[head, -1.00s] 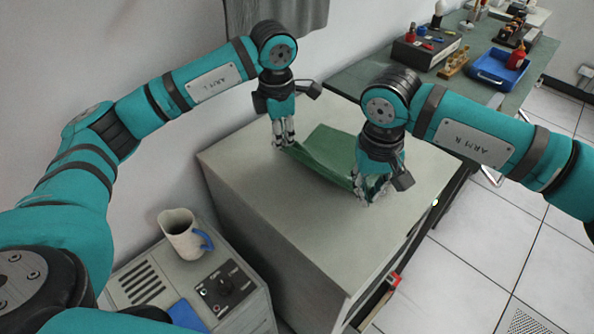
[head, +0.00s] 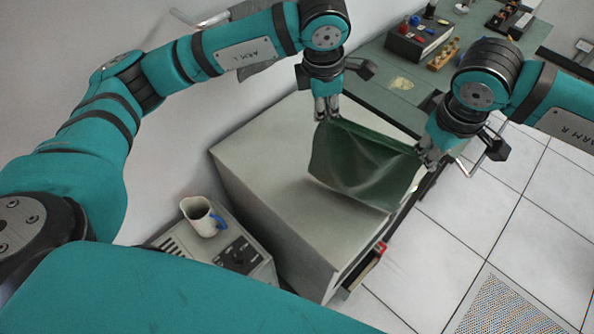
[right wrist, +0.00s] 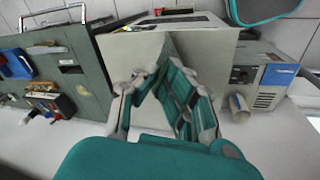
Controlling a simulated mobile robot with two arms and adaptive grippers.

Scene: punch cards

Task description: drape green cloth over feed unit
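The green cloth (head: 362,168) hangs stretched between my two grippers above the pale grey cabinet (head: 262,165). It sags in the middle, and its lower edge hangs toward the cabinet's front right. My left gripper (head: 327,115) is shut on the cloth's upper left corner. My right gripper (head: 427,155) is shut on the cloth's right corner, beyond the cabinet's right edge. A small grey unit (head: 262,272) with a black control panel stands at the lower left. I cannot tell for certain which of the two is the feed unit.
A white jug (head: 197,215) with a blue handle stands on the small unit. A green bench (head: 400,88) with a box of coloured parts (head: 418,40) is behind. A red item (head: 380,247) sticks out at the cabinet's front right. Tiled floor at right is clear.

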